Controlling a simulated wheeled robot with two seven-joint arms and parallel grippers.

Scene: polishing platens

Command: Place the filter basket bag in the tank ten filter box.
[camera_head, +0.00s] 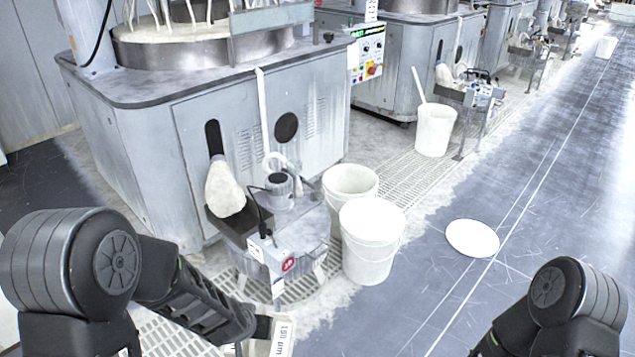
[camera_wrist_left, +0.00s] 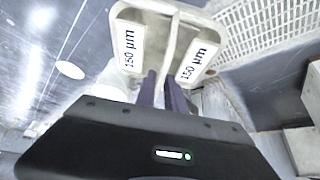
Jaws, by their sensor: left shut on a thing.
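My left gripper (camera_wrist_left: 162,84) is shut on the pale upper part of the filter basket bag (camera_wrist_left: 205,32), whose two white labels read 150 µm. One label of the bag also shows at the bottom of the head view (camera_head: 282,338); the rest is cut off by the frame edge. The bag is held up near me, in front of a round grey tank (camera_head: 300,243) with a pump on top. I cannot tell for sure which container is the tank ten filter box. My right arm is at the lower right; its gripper is out of view.
A lidded white bucket (camera_head: 368,262) and an open white bucket (camera_head: 350,180) stand right of the round tank. A grey polishing machine (camera_head: 180,140) stands behind it. A white disc (camera_head: 472,238) lies on the otherwise clear floor to the right.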

